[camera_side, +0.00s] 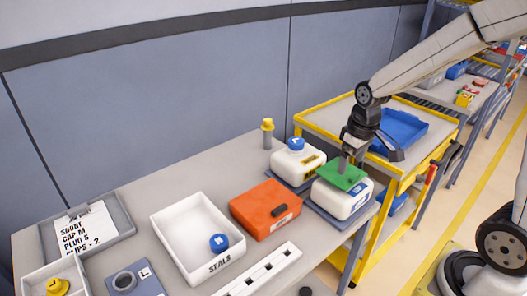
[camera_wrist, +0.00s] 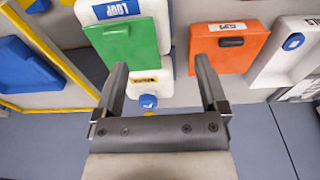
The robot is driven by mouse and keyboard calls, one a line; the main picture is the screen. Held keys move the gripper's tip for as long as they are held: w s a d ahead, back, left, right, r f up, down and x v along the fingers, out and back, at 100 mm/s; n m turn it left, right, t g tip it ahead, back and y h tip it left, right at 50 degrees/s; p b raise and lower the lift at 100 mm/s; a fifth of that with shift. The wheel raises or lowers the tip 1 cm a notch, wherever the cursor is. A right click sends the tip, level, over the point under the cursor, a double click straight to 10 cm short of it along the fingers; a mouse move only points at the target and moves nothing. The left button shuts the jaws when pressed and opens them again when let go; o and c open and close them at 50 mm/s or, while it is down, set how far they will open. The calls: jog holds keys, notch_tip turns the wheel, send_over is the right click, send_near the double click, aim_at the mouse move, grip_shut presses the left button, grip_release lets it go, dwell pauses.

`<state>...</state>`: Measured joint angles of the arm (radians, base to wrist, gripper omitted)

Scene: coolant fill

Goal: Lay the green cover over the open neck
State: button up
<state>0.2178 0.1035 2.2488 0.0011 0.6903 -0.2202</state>
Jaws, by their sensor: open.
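The green cover (camera_side: 343,178) lies flat on top of the white jug (camera_side: 341,202) at the right end of the table. It also shows in the wrist view (camera_wrist: 128,48), left of centre. The neck of this jug is not visible; the cover hides the top where it lies. My gripper (camera_side: 368,158) is open and empty, just above the cover and to its right in the side view. In the wrist view my gripper (camera_wrist: 162,64) has its fingers wide apart, with the left fingertip near the cover's edge. Whether that finger touches the cover I cannot tell.
A second white jug with a blue cap (camera_side: 295,144) stands behind. An orange box (camera_side: 265,209) and a white tray (camera_side: 172,229) holding a blue cap (camera_side: 219,242) are to the left. A yellow-topped post (camera_side: 267,133) stands at the back. A yellow cart with a blue tray (camera_side: 404,136) is beyond.

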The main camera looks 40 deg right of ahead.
jog(key=s+a+f+t, duration=0.1)
jog(key=s+a+f, duration=0.3)
jog(key=a, duration=0.3)
jog(key=shift+s+a, duration=0.2)
jog(key=shift+s, duration=0.45)
jog(key=shift+f, duration=0.1)
dwell(0.3)
